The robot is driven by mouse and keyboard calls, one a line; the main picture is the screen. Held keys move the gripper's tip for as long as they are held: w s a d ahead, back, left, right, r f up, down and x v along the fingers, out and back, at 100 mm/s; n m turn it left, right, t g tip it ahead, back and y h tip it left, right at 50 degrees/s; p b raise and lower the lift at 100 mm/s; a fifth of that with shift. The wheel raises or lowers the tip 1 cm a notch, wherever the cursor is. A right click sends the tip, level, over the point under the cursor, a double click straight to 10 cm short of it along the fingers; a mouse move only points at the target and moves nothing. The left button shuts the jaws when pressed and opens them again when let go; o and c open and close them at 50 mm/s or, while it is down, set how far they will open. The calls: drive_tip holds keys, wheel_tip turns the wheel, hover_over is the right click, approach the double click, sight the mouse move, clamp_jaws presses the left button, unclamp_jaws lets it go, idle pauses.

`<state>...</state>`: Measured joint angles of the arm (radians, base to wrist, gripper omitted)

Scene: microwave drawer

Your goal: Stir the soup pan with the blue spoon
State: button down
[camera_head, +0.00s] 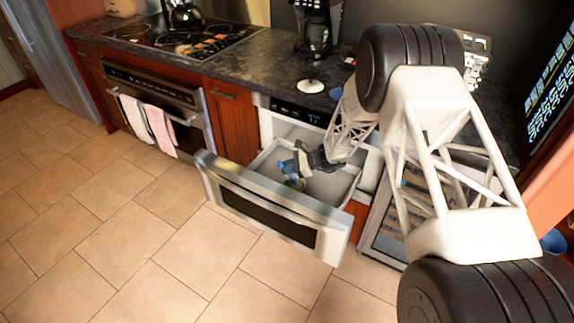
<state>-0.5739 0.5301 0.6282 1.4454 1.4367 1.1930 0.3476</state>
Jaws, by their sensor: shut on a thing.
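My gripper (303,160) reaches down into the open microwave drawer (333,185). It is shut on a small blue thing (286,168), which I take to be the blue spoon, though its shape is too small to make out. A small round thing with a yellowish rim (296,184) sits low in the drawer under the gripper. It may be a pan, but I cannot tell, nor whether the blue thing touches it. No other soup pan is clear to me.
The drawer front (265,208) stands out over the tiled floor (140,235). A coffee maker (316,30) and a white lid-like disc (310,86) are on the dark counter. A kettle (186,14) stands on the stove. Towels (160,125) hang from the oven handle.

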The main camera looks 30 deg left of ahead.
drive_tip(key=shift+f, duration=1)
drive_tip(key=shift+d, duration=0.2)
